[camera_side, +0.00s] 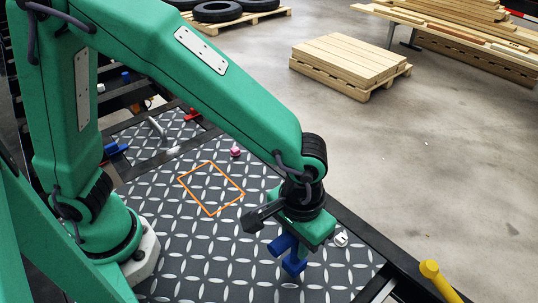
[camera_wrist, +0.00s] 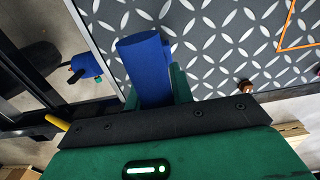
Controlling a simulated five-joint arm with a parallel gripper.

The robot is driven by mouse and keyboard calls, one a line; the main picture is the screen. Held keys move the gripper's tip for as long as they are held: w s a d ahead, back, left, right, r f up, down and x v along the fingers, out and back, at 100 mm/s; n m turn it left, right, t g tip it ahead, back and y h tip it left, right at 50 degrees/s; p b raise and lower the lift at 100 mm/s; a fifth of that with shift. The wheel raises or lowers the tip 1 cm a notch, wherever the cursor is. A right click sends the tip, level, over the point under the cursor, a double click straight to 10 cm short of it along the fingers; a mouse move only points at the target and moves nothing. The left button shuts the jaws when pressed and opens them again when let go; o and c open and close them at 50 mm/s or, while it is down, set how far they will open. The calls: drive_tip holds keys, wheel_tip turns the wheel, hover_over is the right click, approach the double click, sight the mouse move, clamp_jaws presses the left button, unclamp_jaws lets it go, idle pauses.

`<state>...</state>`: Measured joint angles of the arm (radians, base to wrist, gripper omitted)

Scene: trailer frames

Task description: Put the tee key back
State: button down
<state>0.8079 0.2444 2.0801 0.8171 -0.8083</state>
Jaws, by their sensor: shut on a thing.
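My gripper (camera_side: 292,240) is at the right part of the patterned metal deck (camera_side: 215,250), pointing down. It is shut on a blue thing (camera_side: 294,265), which I take to be the tee key. In the wrist view the blue piece (camera_wrist: 146,62) sits between the green fingers (camera_wrist: 160,88) and sticks out past them. Its lower end is close to the deck; I cannot tell whether it touches. An orange square outline (camera_side: 211,214) is marked on the deck, left of my gripper, and is empty. Part of it also shows in the wrist view (camera_wrist: 284,36).
A small white piece (camera_side: 341,239) lies just right of my gripper. A pink piece (camera_side: 236,151) is beyond the outline. Blue (camera_side: 115,149) and red (camera_side: 191,115) pieces are at the far left. A dark rail (camera_side: 358,234) edges the deck; a yellow post (camera_side: 432,272) stands right.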

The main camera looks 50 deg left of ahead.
drive_tip(key=shift+f, duration=1.2)
drive_tip(key=shift+f, duration=0.15)
drive_tip(key=c, duration=1.2)
unclamp_jaws()
wheel_tip(320, 180, up, 12)
drive_tip(key=shift+r, duration=0.15)
